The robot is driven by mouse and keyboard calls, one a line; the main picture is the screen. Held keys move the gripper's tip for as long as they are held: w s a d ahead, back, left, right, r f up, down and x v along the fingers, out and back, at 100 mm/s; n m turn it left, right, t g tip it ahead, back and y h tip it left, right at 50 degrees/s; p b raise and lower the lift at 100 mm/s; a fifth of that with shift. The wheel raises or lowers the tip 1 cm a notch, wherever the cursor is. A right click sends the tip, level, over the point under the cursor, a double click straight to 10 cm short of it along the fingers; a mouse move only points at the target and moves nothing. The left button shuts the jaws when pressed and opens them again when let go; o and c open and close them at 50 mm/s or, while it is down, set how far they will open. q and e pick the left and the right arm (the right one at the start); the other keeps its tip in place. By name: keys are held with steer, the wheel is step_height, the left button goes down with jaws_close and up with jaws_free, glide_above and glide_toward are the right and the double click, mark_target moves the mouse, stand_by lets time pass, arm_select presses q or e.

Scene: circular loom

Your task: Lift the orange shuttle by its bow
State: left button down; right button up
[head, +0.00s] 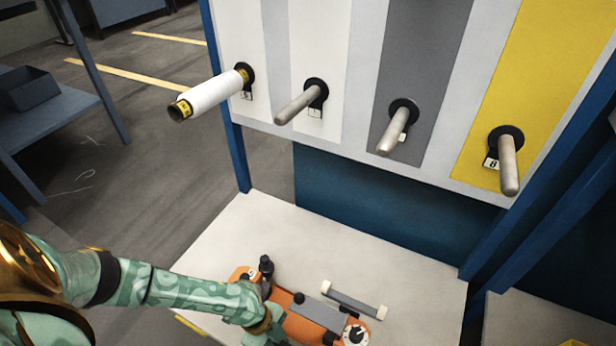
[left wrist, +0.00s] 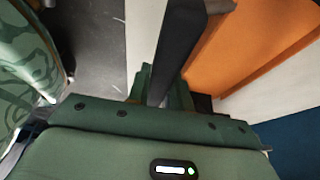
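The orange shuttle (head: 300,327) lies on the pale table, partly hidden by my left arm and cut by the lower picture edge. It carries a grey block, black knobs and a round dial. In the left wrist view its orange body (left wrist: 245,45) fills the upper right. The bow, a dark bar (left wrist: 183,35), runs down between my left gripper's green fingers (left wrist: 163,90), which sit close on both sides of it; the gripper looks shut on it. In the head view my arm and wrist cover most of that grip. My right gripper is in neither view.
A grey bar with white ends (head: 352,300) lies right of the shuttle on the table (head: 400,262). Above the back edge, a panel (head: 365,60) bears several pegs; the leftmost holds a white spool (head: 212,93). The table's back middle is clear.

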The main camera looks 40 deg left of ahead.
arm_select(q)
steer(key=shift+r, duration=0.15)
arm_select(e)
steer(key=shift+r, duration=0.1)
